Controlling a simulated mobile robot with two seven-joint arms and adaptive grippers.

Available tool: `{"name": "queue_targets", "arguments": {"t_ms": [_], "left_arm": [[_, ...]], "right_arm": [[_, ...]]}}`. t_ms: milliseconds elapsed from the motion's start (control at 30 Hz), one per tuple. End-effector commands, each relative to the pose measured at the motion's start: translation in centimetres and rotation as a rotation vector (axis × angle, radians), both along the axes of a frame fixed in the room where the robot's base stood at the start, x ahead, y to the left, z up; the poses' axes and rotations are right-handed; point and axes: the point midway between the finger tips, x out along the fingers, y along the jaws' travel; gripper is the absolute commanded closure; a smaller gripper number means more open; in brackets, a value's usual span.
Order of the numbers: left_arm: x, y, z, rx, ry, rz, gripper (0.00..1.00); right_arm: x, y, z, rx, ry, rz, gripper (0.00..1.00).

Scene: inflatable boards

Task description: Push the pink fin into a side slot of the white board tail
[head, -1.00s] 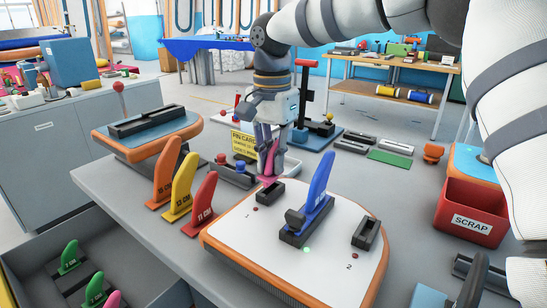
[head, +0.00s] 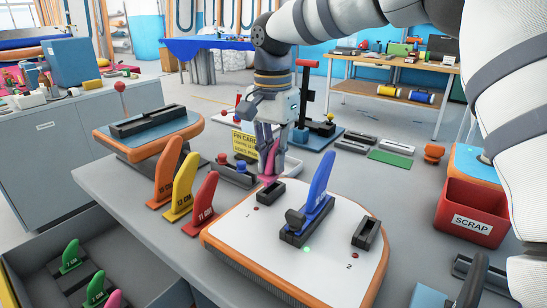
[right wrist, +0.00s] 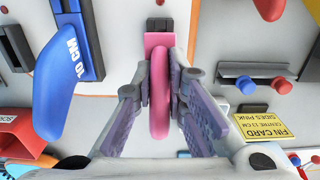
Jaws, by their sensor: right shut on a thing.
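The white board tail (head: 300,262) with an orange rim lies at the front of the bench. A blue 10 CM fin (head: 319,187) stands in its centre box, beside a lit green light. My right gripper (head: 270,152) is shut on the pink fin (head: 267,168), held upright at the far-left side slot (head: 264,192). In the right wrist view the pink fin (right wrist: 160,95) is between both fingers, its pink base right beside the dark slot box (right wrist: 160,24). Whether the base has entered the slot cannot be told. The other side slot (head: 367,234) is empty. My left gripper is not in view.
Orange, yellow and red fins (head: 182,192) stand left of the board. A yellow fin card (head: 244,145) is behind the gripper. A red scrap bin (head: 470,210) stands at right. Another board (head: 150,130) is at back left.

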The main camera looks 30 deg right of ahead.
Motion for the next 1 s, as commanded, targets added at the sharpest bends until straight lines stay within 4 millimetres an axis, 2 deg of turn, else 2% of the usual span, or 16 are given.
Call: {"name": "queue_targets", "arguments": {"t_ms": [1000], "left_arm": [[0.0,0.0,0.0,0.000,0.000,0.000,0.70]], "right_arm": [[0.0,0.0,-2.1,0.001,0.001,0.001,1.00]]}}
